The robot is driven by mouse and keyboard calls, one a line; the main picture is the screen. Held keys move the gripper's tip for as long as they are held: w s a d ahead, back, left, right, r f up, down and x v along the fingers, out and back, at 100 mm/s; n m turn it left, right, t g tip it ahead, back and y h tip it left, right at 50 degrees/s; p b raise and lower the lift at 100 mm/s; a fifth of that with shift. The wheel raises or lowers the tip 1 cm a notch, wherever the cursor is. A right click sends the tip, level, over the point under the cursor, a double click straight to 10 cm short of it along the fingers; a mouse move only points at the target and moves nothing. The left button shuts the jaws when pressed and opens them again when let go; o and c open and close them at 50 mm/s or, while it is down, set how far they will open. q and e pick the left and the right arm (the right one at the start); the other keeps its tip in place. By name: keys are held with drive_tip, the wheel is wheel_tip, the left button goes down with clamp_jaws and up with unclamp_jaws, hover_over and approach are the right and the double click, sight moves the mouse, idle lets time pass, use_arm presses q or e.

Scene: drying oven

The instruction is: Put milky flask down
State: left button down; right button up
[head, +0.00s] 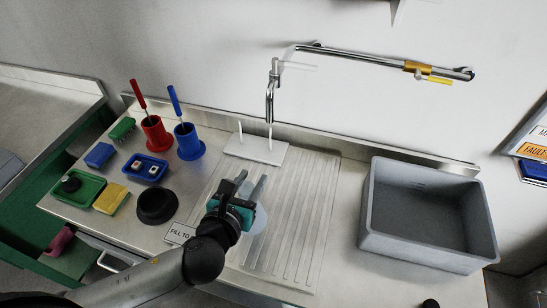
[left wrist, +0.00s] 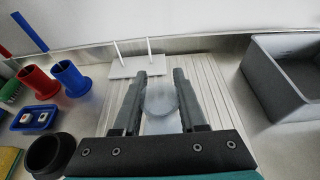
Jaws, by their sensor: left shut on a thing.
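My left gripper (head: 251,187) is over the ribbed draining surface (head: 312,215). It is shut on the milky flask (head: 260,219), a pale, see-through vessel mostly hidden by the gripper in the head view. In the left wrist view the flask (left wrist: 161,98) shows between the two fingers (left wrist: 158,75). I cannot tell whether its base touches the surface. A white peg stand (head: 257,150) with two upright pegs stands just behind. A label reading "FILL TO" (head: 180,233) lies left of the gripper, partly hidden. My right gripper does not show.
A grey basin (head: 375,215) stands to the right. Red (head: 157,138) and blue (head: 188,142) brush holders, a blue tray (head: 135,166), a black bowl (head: 157,207), a yellow sponge (head: 111,198) and a green tray (head: 92,187) are left. A tap (head: 271,95) hangs above. The right ribbed area is clear.

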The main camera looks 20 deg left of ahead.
use_arm(q)
drive_tip(key=w, duration=1.5)
wheel_tip(320, 180, down, 7)
drive_tip(key=b, duration=0.3)
drive_tip(key=shift+d, duration=0.3)
drive_tip(key=shift+s, duration=0.1)
drive_tip(key=shift+f, duration=0.1)
drive_tip(key=c, duration=0.9)
unclamp_jaws()
drive_tip(key=shift+f+b, duration=0.1)
drive_tip(key=shift+b, duration=0.2)
drive_tip(key=o, duration=0.4)
drive_tip(key=shift+o, duration=0.2)
